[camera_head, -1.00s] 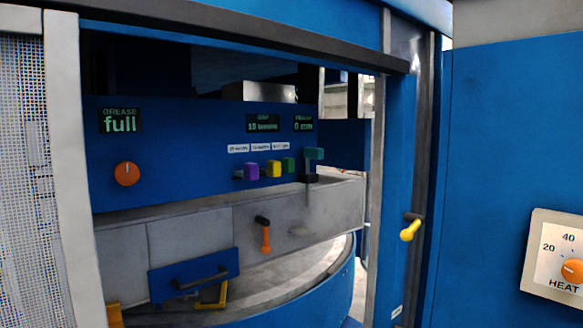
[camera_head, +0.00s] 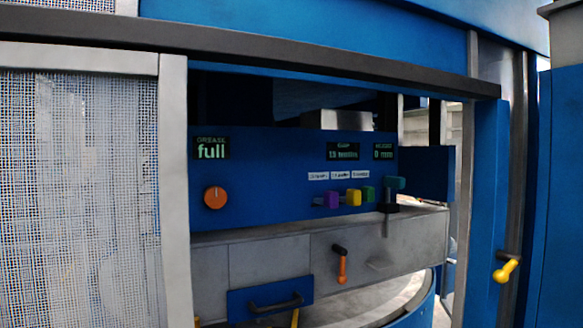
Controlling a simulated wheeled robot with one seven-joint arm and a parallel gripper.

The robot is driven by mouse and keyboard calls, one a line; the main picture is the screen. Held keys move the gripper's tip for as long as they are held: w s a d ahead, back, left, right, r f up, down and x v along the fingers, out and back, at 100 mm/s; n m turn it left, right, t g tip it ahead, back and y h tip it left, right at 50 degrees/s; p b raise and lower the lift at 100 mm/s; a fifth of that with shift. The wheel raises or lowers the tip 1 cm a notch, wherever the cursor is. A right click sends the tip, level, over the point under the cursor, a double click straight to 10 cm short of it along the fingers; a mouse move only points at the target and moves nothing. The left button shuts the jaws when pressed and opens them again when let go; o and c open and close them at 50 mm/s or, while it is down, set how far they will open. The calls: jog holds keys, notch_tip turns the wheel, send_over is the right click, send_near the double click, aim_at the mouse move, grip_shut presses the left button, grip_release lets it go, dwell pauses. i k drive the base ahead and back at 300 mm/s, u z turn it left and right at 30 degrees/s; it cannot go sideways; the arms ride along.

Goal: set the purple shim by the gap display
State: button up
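The purple shim (camera_head: 331,199) is a small block on the blue panel (camera_head: 262,180), in a row with a yellow block (camera_head: 353,197) and a green block (camera_head: 368,194). Small white labels (camera_head: 339,175) sit above the row. The gap display (camera_head: 342,151) is a dark screen with green text above the labels; its text is too blurred to read surely. A second small display (camera_head: 383,152) beside it reads about "0 mm". My gripper is not in view.
An orange knob (camera_head: 215,197) and a grease display (camera_head: 211,148) reading "full" are at left. Below are an orange-handled lever (camera_head: 341,262) and a blue drawer (camera_head: 270,298). Mesh (camera_head: 85,190) and frame posts border the opening.

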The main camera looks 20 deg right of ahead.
aim_at(330, 199)
jog(key=k, duration=0.65)
jog(key=z, duration=0.45)
jog(key=i, duration=1.45)
jog(key=z, duration=0.25)
